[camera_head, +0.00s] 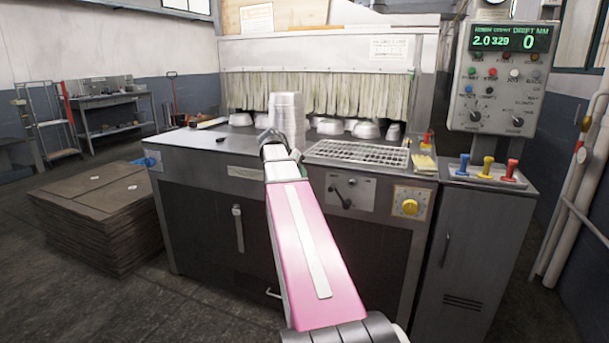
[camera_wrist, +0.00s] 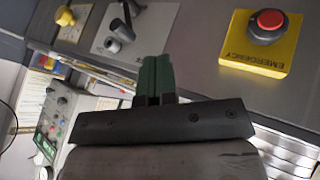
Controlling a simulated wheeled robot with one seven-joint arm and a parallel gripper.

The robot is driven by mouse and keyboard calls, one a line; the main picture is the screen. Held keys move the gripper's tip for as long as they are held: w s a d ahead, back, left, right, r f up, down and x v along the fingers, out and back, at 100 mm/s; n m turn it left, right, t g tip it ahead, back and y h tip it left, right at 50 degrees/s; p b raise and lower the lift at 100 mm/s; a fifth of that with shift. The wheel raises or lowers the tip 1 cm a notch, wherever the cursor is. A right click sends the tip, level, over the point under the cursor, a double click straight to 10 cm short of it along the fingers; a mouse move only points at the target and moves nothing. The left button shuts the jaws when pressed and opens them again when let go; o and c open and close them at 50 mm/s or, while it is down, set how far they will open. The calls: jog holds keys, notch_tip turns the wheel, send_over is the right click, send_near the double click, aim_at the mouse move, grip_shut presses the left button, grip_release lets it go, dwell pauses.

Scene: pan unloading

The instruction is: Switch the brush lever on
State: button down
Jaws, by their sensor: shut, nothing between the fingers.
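A black lever (camera_head: 343,197) sits on a pale plate on the machine's front, right of my pink arm link. In the wrist view, the lever (camera_wrist: 122,30) and its plate are at upper left, beyond my fingers and apart from them. Its label is not readable. Blue (camera_head: 464,166), yellow (camera_head: 487,168) and red (camera_head: 512,170) levers stand upright on the right cabinet; I cannot tell which lever is the brush one. My gripper (camera_wrist: 155,62), with green fingers, is shut and empty near the machine front.
A red emergency button (camera_wrist: 267,25) on a yellow box is right of my fingers in the wrist view. A yellow dial (camera_head: 410,206) is right of the lever plate. Stacked pans (camera_head: 287,115) and a wire rack (camera_head: 358,153) are on top. Brown stacked sheets (camera_head: 100,205) stand left.

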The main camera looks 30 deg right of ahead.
jog(key=s+d+f, duration=0.4)
jog(key=d+f, duration=0.1)
jog(key=d, duration=0.2)
jog(key=shift+d, duration=0.15)
jog(key=shift+d+r, duration=0.1)
dwell(0.4)
